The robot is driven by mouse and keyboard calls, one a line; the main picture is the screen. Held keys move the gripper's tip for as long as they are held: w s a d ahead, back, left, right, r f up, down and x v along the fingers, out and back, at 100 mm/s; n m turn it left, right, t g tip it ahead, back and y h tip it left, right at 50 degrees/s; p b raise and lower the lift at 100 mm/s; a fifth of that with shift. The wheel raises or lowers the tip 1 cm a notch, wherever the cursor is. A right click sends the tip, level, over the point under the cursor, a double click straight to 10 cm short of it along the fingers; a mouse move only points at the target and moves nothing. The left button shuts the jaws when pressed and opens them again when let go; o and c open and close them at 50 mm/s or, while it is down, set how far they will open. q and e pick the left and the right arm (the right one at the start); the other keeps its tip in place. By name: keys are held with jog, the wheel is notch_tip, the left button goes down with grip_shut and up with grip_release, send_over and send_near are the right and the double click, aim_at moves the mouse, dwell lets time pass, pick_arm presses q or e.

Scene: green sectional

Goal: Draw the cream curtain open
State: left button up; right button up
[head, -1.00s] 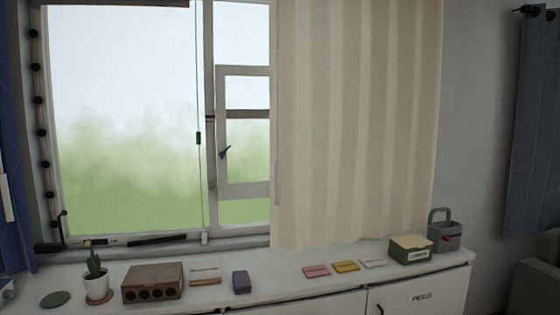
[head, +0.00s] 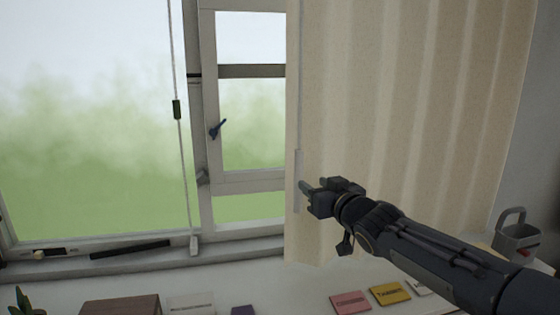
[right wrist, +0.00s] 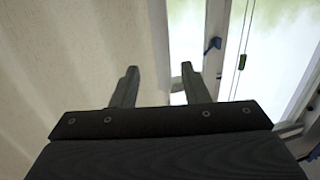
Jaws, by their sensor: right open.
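The cream curtain (head: 420,90) hangs over the right part of the window in the head view. A thin pale wand (head: 298,182) hangs along its left edge. My right gripper (head: 312,184) is open in front of that edge, with its fingertips close to the wand's lower part. I cannot tell whether they touch. In the right wrist view the open gripper (right wrist: 158,80) points towards the edge of the curtain (right wrist: 85,60), which fills the left side. Nothing is clearly held between the fingers. The curtain's lower right part is hidden behind my right arm. My left gripper is not in view.
The window (head: 90,120) is uncovered left of the curtain, with a blue latch (head: 217,128) and a hanging cord (head: 177,110). Below, a white counter (head: 262,288) holds a pink card (head: 350,302), a yellow card (head: 390,294), a wooden box (head: 120,305) and a grey caddy (head: 517,238).

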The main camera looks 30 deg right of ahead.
aim_at(301, 173)
jog(key=shift+w+r, duration=0.2)
jog(key=shift+w, duration=0.3)
jog(key=shift+w+r, duration=0.2)
jog(key=shift+w, duration=0.25)
jog(key=w+p, duration=0.2)
jog(key=w, duration=0.4)
jog(key=shift+w, duration=0.35)
jog(key=shift+c, duration=0.2)
grip_shut()
